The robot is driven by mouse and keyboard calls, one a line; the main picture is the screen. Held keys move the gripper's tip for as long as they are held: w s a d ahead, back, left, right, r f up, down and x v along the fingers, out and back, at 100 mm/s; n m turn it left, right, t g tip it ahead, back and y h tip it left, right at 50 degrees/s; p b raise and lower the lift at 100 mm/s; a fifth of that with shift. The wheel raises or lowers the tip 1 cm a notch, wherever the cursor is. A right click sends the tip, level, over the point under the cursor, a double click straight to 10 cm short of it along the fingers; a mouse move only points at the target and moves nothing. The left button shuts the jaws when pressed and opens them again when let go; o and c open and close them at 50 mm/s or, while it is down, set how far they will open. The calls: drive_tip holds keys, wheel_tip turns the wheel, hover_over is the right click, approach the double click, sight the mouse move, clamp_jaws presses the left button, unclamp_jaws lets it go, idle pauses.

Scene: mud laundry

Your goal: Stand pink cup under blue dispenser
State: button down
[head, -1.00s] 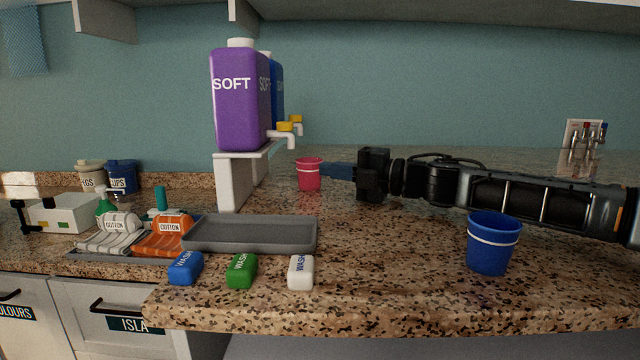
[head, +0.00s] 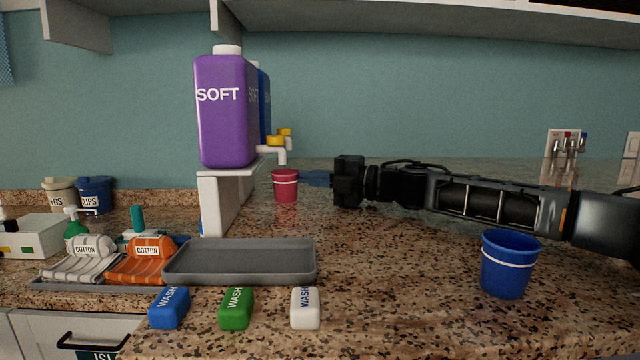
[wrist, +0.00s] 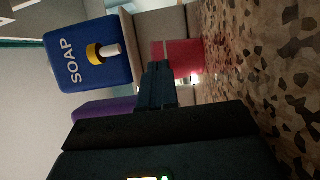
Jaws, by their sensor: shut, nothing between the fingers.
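The pink cup (head: 285,187) stands upright on the counter beside the dispenser shelf, below the taps in the head view. The blue dispenser (head: 264,105) stands on the shelf, mostly hidden behind the purple SOFT one. In the wrist view, the blue dispenser (wrist: 85,55) reads SOAP and shows a yellow and white tap. My gripper (head: 305,178) is shut and empty, its fingertips at the cup's right side. The wrist view shows the shut fingers (wrist: 157,85) in front of the pink cup (wrist: 182,58); I cannot tell whether they touch it.
The purple dispenser (head: 225,115) stands nearest on the white shelf (head: 220,200). A grey tray (head: 240,275), several wash bars and a blue cup (head: 508,265) are towards the front. The counter between the tray and the blue cup is clear.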

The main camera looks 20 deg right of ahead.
drive_tip(key=shift+w, duration=0.45)
drive_tip(key=shift+b+v, duration=0.4)
drive_tip(key=shift+v, duration=3.5)
